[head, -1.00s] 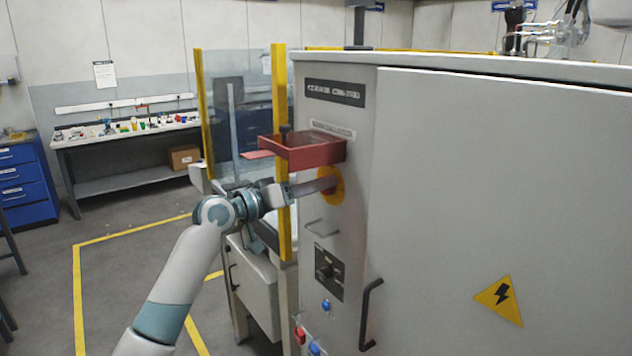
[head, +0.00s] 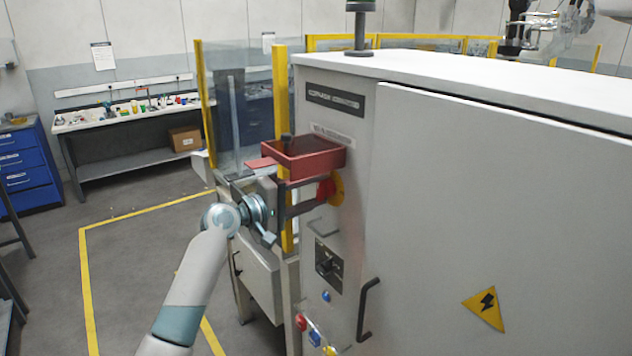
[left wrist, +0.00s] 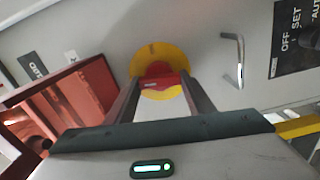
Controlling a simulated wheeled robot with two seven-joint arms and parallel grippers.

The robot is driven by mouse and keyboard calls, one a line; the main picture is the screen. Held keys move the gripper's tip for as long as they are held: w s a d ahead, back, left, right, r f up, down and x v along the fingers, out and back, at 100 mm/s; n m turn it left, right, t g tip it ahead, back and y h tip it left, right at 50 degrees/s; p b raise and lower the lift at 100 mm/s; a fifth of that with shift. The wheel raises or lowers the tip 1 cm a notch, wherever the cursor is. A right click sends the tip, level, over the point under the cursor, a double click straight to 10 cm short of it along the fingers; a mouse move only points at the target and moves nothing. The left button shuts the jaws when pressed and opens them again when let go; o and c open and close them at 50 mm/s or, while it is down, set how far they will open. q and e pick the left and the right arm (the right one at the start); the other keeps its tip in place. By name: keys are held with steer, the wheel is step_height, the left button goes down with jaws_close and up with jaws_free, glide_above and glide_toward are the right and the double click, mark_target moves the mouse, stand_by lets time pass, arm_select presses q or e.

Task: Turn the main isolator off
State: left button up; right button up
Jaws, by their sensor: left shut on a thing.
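The main isolator (head: 337,187) is a red handle on a round yellow plate on the narrow side of the grey cabinet. In the left wrist view the red handle (left wrist: 160,80) lies across the yellow disc (left wrist: 177,60). My left gripper (head: 318,191) reaches it from the left, with one finger on each side of the handle. It also shows in the left wrist view (left wrist: 158,88), shut on the red handle. In the head view the fingers partly hide the handle. My right gripper is in neither view.
A red open tray (head: 325,161) sits just above the isolator, close to my left gripper. Below are a small bar handle (head: 325,228), a black selector switch (head: 328,264) and a black door handle (head: 366,312). A yellow post (head: 282,120) stands beside my wrist.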

arm_select(q)
steer(key=shift+r+n+p, duration=0.1)
steer(key=shift+n+p, duration=0.3)
steer(key=shift+n, duration=0.2)
steer(key=o, duration=0.7)
steer(key=shift+a, duration=0.1)
steer(key=shift+f, duration=0.2)
steer(key=shift+s+a+b, duration=0.3)
steer(key=shift+a, duration=0.1)
steer(key=b+v, duration=0.6)
steer(key=v, duration=1)
steer(key=shift+a+r, duration=0.1)
steer(key=shift+a, duration=0.05)
